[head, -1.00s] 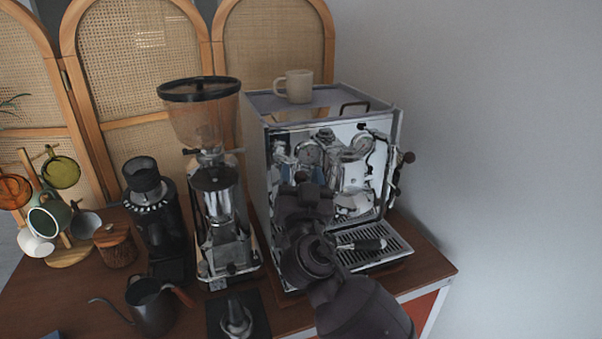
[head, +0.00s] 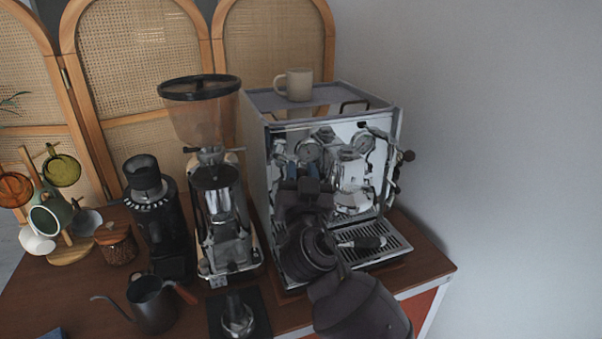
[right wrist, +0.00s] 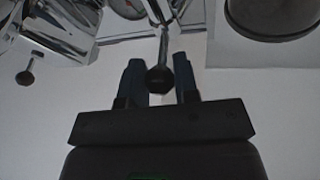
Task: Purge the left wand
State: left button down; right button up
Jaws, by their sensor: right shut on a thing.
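The chrome espresso machine (head: 392,150) stands on the right of the wooden counter. My right gripper (head: 301,172) is at the left part of its front panel and hides much of that side. In the right wrist view, my right gripper (right wrist: 160,84) is shut on a black ball knob (right wrist: 160,77) at the end of a thin chrome lever. The blue-grey fingers lie on either side of the knob. I cannot make out the left wand behind my arm in the head view. My left gripper is not in view.
A beige mug (head: 299,86) stands on the machine. The grinder (head: 222,215) is close on the left. A kettle (head: 152,304) stands near the front.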

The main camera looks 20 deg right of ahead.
jog(key=shift+w+r+n+g+y+p, duration=0.1)
jog(key=shift+r+n+g+y+p, duration=0.1)
jog(key=shift+r+g+p, duration=0.3)
jog(key=shift+r+n+g+y+p, duration=0.1)
jog(key=shift+r+n+g+p, duration=0.1)
jog(key=shift+g, duration=0.5)
jog(key=shift+w+r+n+g+y, duration=0.15)
jog(key=shift+r+n+g, duration=0.05)
jog(key=shift+g, duration=0.5)
jog(key=shift+w+r+n+g+y, duration=0.1)
jog(key=shift+r+n+g+y, duration=0.1)
jog(key=shift+g, duration=0.5)
jog(key=o, duration=0.9)
